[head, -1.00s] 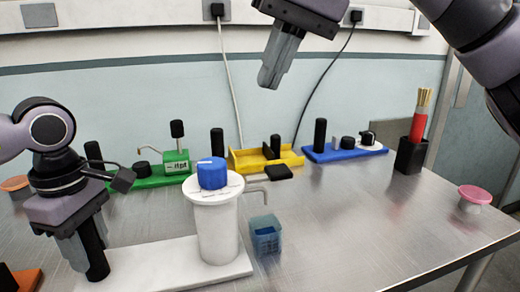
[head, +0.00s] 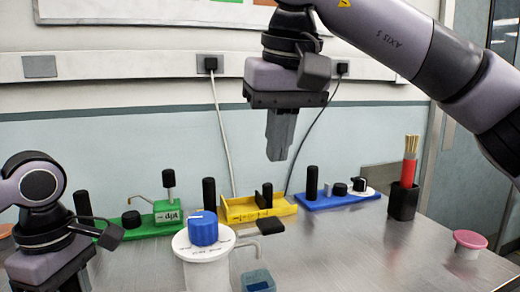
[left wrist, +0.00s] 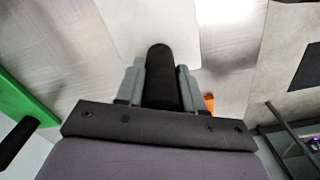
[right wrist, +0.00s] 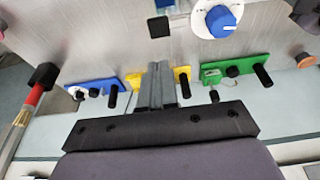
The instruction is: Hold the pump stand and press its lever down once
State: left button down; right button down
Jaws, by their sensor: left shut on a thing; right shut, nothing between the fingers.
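The pump stand is white with a blue dial (head: 203,228) on its column (head: 205,270). A black lever pad (head: 270,227) sticks out on its right side; it also shows in the right wrist view (right wrist: 158,27). My left gripper (left wrist: 160,75) is shut on the stand's black post (left wrist: 160,95); in the head view its fingers are mostly cut off at the bottom left. My right gripper (head: 280,140) is shut and empty. It points down, above and apart from the lever pad. The stand's base is out of the head view.
A blue cup (head: 258,281) stands beside the column. Green (head: 150,228), yellow (head: 240,209) and blue (head: 338,200) modules line the back. A black holder (head: 403,201) with a red bundle and a pink-topped pot (head: 468,242) stand at the right. The table between is clear.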

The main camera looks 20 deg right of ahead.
aim_at(270, 221)
jog(key=x, duration=0.7)
jog(key=s+x, duration=0.1)
jog(key=x, duration=0.2)
jog(key=shift+f, duration=0.3)
